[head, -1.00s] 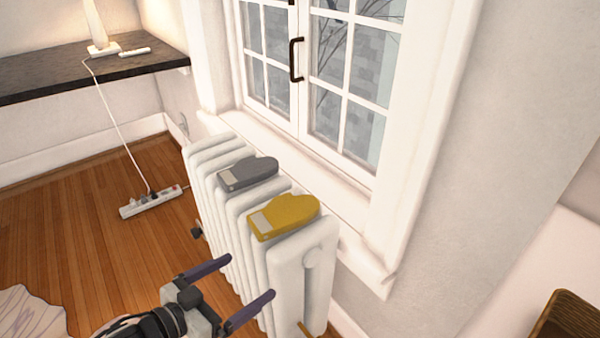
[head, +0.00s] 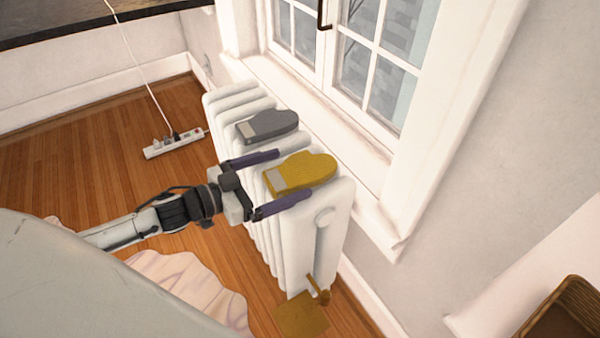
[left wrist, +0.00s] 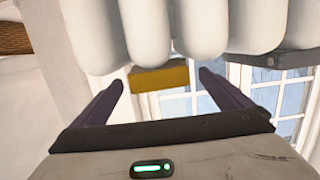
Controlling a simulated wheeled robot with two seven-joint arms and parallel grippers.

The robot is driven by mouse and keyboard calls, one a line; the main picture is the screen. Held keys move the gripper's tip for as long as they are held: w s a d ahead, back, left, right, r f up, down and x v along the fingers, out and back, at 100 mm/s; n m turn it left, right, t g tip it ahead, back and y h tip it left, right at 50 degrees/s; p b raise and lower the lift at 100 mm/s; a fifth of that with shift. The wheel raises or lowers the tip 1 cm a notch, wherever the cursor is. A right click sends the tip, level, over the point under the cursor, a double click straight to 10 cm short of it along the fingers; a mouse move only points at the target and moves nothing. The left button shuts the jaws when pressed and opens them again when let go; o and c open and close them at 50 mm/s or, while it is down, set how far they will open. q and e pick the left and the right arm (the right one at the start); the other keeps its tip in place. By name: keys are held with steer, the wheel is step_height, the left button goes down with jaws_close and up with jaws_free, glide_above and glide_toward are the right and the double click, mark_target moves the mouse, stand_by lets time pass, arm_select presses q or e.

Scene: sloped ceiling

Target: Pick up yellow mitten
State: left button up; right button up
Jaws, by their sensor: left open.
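The yellow mitten (head: 303,172) lies flat on top of the white radiator (head: 335,235), near its front end. Its grey cuff patch faces my left gripper (head: 294,173). My left gripper is open, with one dark purple finger on either side of the mitten in the head view. In the left wrist view the mitten (left wrist: 160,77) shows as a yellow edge ahead, between the two open fingers (left wrist: 162,80). I cannot tell whether the fingers touch it. My right gripper is not in view.
A grey mitten (head: 268,125) lies farther back on the radiator, close to the far finger. The window (head: 350,55) and its sill stand behind. A power strip (head: 174,142) lies on the wooden floor. A brown basket (head: 568,312) is at lower right.

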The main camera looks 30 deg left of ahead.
mark_target(288, 173)
arm_select(q)
steer(key=shift+x, duration=1.65)
steer(key=shift+f, duration=0.15)
steer(key=c, duration=1.1)
